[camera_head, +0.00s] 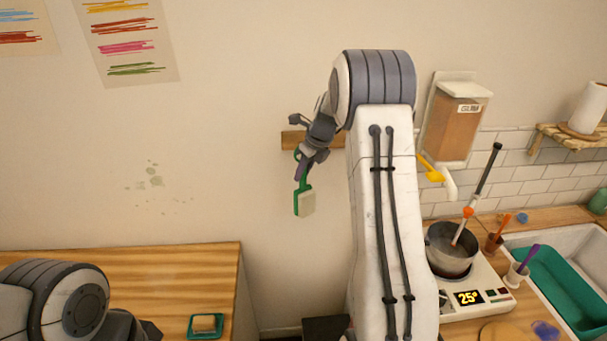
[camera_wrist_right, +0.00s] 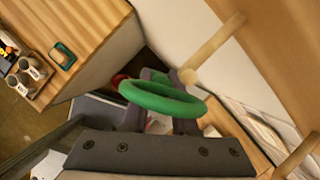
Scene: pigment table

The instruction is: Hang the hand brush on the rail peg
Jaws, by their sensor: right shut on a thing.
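The hand brush (camera_head: 304,202) is green with a pale bristle block and hangs bristles-down from my right gripper (camera_head: 306,165). That gripper is shut on its handle, in front of the wall. In the wrist view the brush's green loop (camera_wrist_right: 135,94) stands out from between the dark fingers. The wooden rail (camera_head: 331,140) is on the wall behind the gripper, partly hidden by my arm. In the wrist view a rail peg (camera_wrist_right: 212,50) has its rounded tip close to the loop's far rim, apparently outside it. My left arm is at the lower left; its jaws are not clear.
A second peg (camera_wrist_right: 297,155) is at the wrist view's lower right. A wooden counter (camera_head: 120,265) with a green soap dish (camera_head: 191,330) is at left. A hotplate (camera_head: 480,300) with a pot (camera_head: 447,262) and a glue dispenser (camera_head: 450,125) are right of my arm.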

